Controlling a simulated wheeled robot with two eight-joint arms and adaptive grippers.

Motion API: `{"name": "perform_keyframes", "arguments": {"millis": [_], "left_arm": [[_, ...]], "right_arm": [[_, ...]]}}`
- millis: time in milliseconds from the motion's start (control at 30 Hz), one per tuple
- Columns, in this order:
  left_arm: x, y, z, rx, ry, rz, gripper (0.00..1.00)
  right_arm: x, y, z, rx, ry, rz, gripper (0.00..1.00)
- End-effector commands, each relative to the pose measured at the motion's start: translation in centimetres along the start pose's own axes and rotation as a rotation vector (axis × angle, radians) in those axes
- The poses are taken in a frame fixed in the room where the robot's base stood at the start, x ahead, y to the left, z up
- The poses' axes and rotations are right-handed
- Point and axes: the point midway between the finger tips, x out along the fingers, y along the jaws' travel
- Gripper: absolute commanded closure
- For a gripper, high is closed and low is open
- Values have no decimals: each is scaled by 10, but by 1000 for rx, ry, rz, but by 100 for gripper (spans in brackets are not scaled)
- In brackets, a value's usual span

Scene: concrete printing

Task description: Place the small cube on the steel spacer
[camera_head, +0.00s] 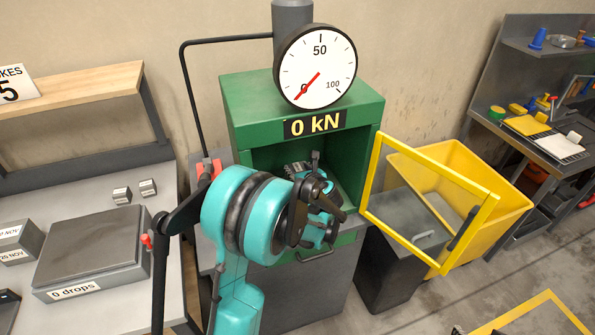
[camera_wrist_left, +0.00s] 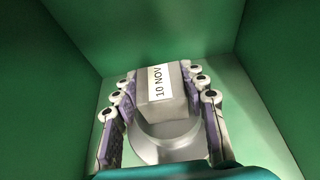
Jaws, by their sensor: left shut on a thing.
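The small grey cube (camera_wrist_left: 172,108) has a white "10 NOV" label and sits between my left fingers in the left wrist view. My left gripper (camera_wrist_left: 162,92) is shut on it, with a finger pad on either side. The steel spacer (camera_wrist_left: 168,148), a round grey disc, shows just below the cube; I cannot tell whether they touch. In the head view my left gripper (camera_head: 302,168) reaches into the green press (camera_head: 250,115). There my own arm hides most of the cube and spacer. My right gripper is not in view.
The press walls stand close around my left gripper. Its dial (camera_head: 316,67) and display read 0 kN. A yellow-framed guard (camera_head: 370,180) stands open at the right, before a yellow bin (camera_head: 465,170).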

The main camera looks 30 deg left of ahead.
Motion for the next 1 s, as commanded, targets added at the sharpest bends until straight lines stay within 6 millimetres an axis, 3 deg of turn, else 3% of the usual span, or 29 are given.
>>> {"name": "perform_keyframes", "arguments": {"millis": [233,267,333,733,1000], "left_arm": [[1,0,-2,1,0,0,100],[1,0,-2,0,0,0,55],[0,0,-2,0,0,0,37],[-3,0,3,0,0,0,37],[-57,-1,4,3,0,-4,37]], "right_arm": [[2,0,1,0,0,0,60],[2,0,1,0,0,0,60],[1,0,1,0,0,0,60],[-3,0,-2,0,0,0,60],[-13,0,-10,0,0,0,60]]}}
